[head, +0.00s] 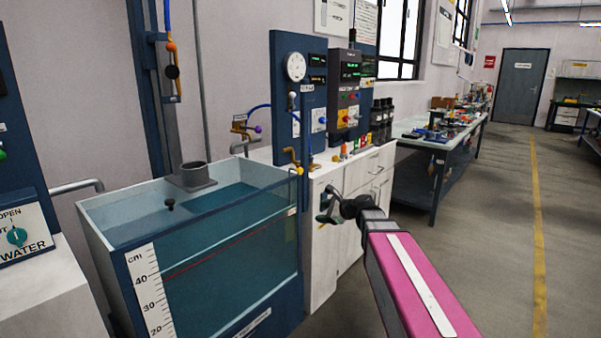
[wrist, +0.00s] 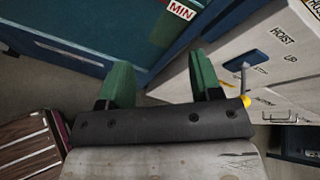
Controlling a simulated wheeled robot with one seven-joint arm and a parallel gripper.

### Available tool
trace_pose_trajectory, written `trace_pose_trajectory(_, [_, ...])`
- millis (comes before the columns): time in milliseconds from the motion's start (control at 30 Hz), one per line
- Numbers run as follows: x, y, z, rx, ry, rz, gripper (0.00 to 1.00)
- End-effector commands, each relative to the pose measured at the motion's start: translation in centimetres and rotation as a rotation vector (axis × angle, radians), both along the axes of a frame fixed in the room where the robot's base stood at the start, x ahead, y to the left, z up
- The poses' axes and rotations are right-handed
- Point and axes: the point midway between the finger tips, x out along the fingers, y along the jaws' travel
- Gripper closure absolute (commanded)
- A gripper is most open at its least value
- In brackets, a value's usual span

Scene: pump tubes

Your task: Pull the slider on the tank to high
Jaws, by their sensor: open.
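The tank (head: 215,250) stands at the left in the head view, a dark blue frame with clear walls and teal liquid inside. It has a white cm scale (head: 155,290) and a red line across its front. In the wrist view part of the tank (wrist: 110,30) fills the top left, with a red MIN label (wrist: 180,10) near its edge. I cannot tell for sure which part is the slider. My gripper (head: 326,204) is just right of the tank, in front of the white cabinet. Its green fingers (wrist: 162,85) are apart with nothing between them.
A blue gauge panel (head: 295,65) stands above. A workbench (head: 440,150) is behind; the floor at right (head: 490,240) is clear.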

Motion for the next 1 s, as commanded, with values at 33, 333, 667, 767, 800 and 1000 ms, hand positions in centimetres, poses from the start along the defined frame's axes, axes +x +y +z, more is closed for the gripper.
trace_pose_trajectory(33, [1.7,0.3,2.5,0.121,0.036,-0.048,0.42])
trace_pose_trajectory(333, [5.3,0.7,11.3,0.606,0.227,-0.18,0.42])
trace_pose_trajectory(667, [7.7,3.3,12.0,0.65,0.249,-0.184,0.42])
trace_pose_trajectory(767, [8.9,4.7,12.0,0.65,0.247,-0.185,0.42])
trace_pose_trajectory(800, [9.3,5.4,12.0,0.649,0.248,-0.184,0.42])
trace_pose_trajectory(1000, [11.2,7.7,12.0,0.648,0.247,-0.185,0.42])
